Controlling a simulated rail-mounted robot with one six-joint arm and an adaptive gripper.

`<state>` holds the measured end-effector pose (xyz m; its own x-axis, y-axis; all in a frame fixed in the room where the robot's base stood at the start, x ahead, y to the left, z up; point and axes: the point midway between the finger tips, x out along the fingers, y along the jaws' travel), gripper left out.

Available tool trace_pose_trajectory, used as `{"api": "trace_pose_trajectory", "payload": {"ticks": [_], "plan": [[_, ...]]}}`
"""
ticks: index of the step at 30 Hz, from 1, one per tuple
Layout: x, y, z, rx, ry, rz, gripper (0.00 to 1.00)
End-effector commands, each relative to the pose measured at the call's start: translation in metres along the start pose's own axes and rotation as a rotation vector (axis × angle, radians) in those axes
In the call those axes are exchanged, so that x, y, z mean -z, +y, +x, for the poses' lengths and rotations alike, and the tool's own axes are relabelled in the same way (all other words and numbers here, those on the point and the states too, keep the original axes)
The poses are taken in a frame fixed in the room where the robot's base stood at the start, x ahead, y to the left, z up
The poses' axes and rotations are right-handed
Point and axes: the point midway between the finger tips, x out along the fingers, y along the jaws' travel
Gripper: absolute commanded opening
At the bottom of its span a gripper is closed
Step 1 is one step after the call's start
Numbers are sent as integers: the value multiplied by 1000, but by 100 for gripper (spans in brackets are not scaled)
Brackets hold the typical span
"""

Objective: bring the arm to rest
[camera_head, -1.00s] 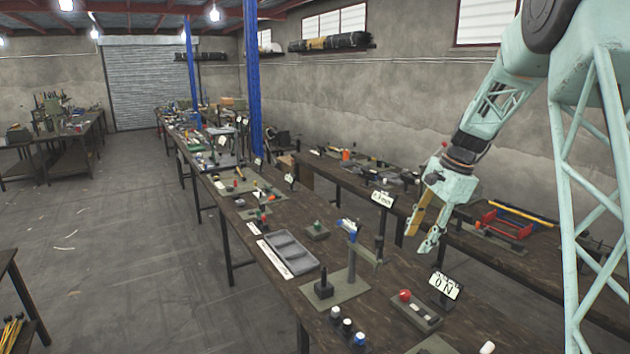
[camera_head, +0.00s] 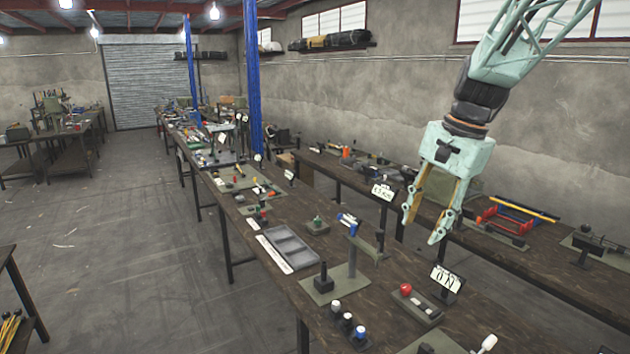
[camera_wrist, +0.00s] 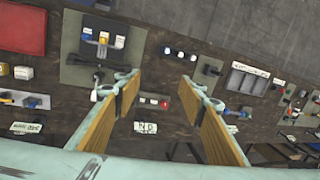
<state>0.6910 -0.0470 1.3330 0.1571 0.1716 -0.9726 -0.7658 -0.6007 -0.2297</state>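My gripper (camera_head: 424,224) hangs in the air above the long wooden bench (camera_head: 235,215), its fingers pointing down and apart. In the wrist view my gripper (camera_wrist: 160,88) shows two wood-lined fingers with a clear gap and nothing between them. Under that gap, well below, are a small block with red and white knobs (camera_wrist: 153,101) and a white sign (camera_wrist: 146,127). In the head view the same red-knobbed block (camera_head: 417,302) sits on the bench, apart from the fingers. My arm reaches up out of the top of the head view.
A press on a plate (camera_head: 340,287), a grey tray (camera_head: 287,247) and several coloured knobs (camera_head: 348,325) stand on the bench. A sign (camera_head: 446,278) and another sign (camera_head: 382,192) stand upright near my gripper. A second bench (camera_head: 540,265) runs behind. The air around my gripper is clear.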

Motion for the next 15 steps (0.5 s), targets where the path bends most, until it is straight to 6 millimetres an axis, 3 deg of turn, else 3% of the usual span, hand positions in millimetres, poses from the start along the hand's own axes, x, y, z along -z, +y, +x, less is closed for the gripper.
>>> {"api": "trace_pose_trajectory", "payload": {"ticks": [15], "plan": [[-74, 49, -35, -6, 51, -198, 37]]}}
